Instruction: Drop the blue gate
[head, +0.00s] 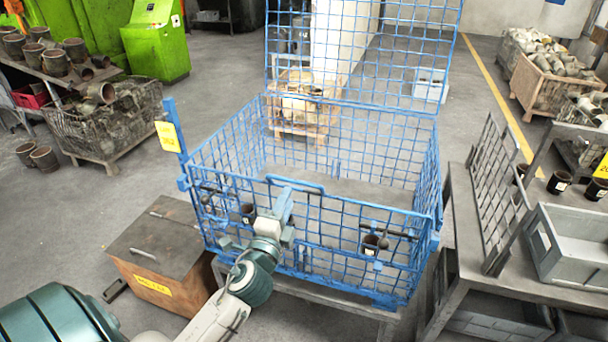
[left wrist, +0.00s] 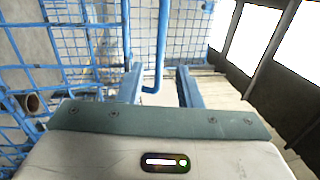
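The blue gate (head: 325,240) is the wire-mesh front panel of a blue cage (head: 430,175). It stands upright, with a raised handle (head: 306,187) on its top edge. My left gripper (head: 285,194) is at the left part of this handle. In the left wrist view, its two fingers (left wrist: 160,86) are apart, with the bent blue handle bar (left wrist: 160,45) between them and visible gaps beside the bar. Latch bars show at the gate's left (head: 213,190) and right (head: 390,234). My right gripper is not in view.
A tall blue mesh panel (head: 390,50) stands at the cage's back. A brown box (head: 165,245) with a grey lid is at left. A grey table (head: 480,255) with a mesh panel and grey bin (head: 570,240) stands close at right. The cage floor looks mostly clear.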

